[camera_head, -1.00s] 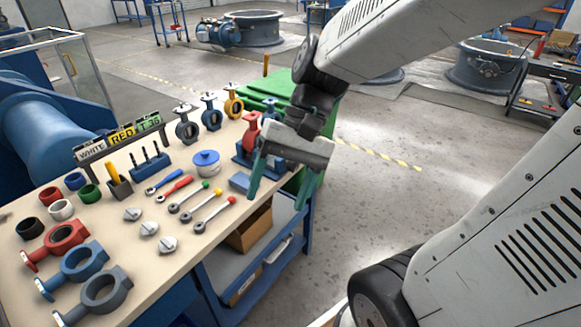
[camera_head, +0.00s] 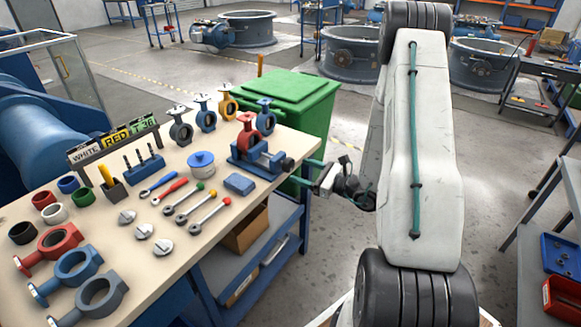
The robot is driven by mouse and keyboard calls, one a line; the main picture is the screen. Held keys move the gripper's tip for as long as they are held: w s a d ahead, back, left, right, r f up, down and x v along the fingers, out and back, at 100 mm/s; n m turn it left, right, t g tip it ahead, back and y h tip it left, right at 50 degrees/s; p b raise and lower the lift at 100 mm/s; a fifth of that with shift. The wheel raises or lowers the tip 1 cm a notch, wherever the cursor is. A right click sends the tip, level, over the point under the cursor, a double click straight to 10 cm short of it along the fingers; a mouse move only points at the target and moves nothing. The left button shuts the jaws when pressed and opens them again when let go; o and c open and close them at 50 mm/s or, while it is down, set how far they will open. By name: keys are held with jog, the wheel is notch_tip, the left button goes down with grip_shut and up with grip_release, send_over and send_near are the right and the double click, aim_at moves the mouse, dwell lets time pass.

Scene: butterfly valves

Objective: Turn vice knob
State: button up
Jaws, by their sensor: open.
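The blue vice (camera_head: 262,160) stands at the table's right edge. A red butterfly valve body (camera_head: 248,135) sits upright in it. The vice's dark round knob (camera_head: 288,164) sticks out to the right, past the table edge. My gripper (camera_head: 299,172) is open, with its two teal fingers pointing left toward the knob. The fingertips are close to the knob, one behind and one in front of it in the picture. I cannot tell whether they touch it.
The table (camera_head: 190,228) holds valve rings, wrenches, grey discs, a blue-lidded pot (camera_head: 201,164) and a blue block (camera_head: 239,184) near the vice. A green bin (camera_head: 290,95) stands behind the table's right end. A cart with blue and red trays (camera_head: 560,255) is at the right.

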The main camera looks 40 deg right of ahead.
aim_at(292, 167)
jog(key=shift+m+t+h, duration=0.3)
jog(key=shift+m+h, duration=0.4)
jog(key=w, duration=0.2)
jog(key=w+f, duration=0.1)
jog(key=w, duration=0.1)
jog(key=w+f, duration=0.1)
jog(key=w, duration=0.2)
jog(key=shift+a, duration=0.4)
jog(key=c, duration=1)
